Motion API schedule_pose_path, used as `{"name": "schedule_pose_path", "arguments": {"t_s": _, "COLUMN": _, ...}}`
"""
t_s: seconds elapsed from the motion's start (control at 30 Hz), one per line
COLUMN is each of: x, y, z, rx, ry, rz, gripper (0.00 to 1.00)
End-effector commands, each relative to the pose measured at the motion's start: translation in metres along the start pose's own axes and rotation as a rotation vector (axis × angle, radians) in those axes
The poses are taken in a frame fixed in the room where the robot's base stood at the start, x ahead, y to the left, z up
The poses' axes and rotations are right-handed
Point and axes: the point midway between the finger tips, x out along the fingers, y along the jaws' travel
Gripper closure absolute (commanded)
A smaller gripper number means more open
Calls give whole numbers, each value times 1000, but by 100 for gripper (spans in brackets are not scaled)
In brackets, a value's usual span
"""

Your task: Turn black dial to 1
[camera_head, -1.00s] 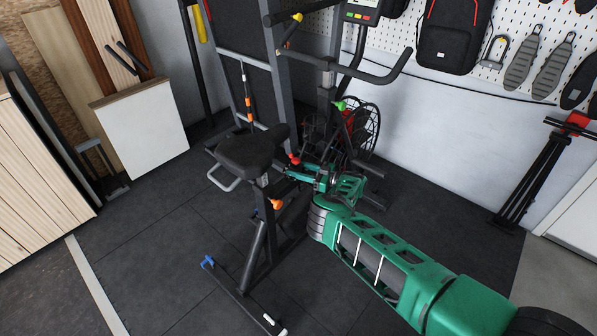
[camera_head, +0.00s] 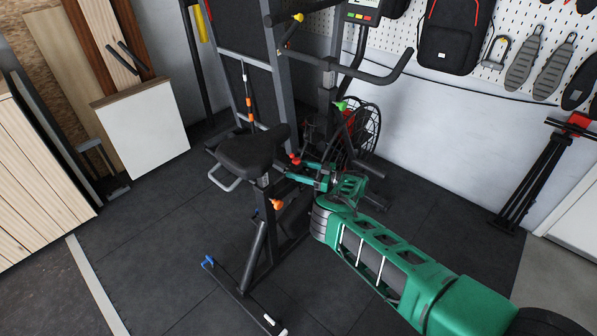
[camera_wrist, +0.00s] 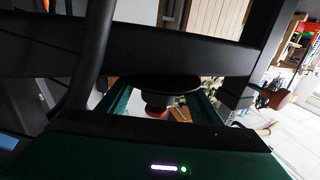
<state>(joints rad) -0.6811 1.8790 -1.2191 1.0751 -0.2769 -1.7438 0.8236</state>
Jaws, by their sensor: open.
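The exercise bike (camera_head: 262,235) stands on the dark mat, with a black seat (camera_head: 247,151) and coloured knobs on its frame. My gripper (camera_head: 297,169) reaches in from the right, close behind the seat post and near a red knob (camera_head: 295,159). In the wrist view my gripper (camera_wrist: 160,92) is open, with a green finger on each side. Between the fingers is a dark round knob (camera_wrist: 157,99) with red at its lower edge, below a black bar. I cannot tell whether it is the black dial. No number or mark is readable, and contact is unclear.
A caged fan wheel (camera_head: 366,135) and black handlebar (camera_head: 385,74) are close behind my gripper. An orange knob (camera_head: 277,204) sits on the bike frame below it. The mat at front left is clear.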

Motion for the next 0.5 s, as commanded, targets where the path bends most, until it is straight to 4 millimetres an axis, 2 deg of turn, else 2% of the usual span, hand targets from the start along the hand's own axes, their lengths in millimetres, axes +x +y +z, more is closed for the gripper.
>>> {"name": "schedule_pose_path", "arguments": {"t_s": 0.17, "x": -22, "y": 1, "z": 2, "rx": 1, "ry": -3, "rz": 3, "gripper": 41}}
{"name": "schedule_pose_path", "arguments": {"t_s": 0.5, "x": -84, "y": 0, "z": 2, "rx": 1, "ry": -2, "rz": 2, "gripper": 41}}
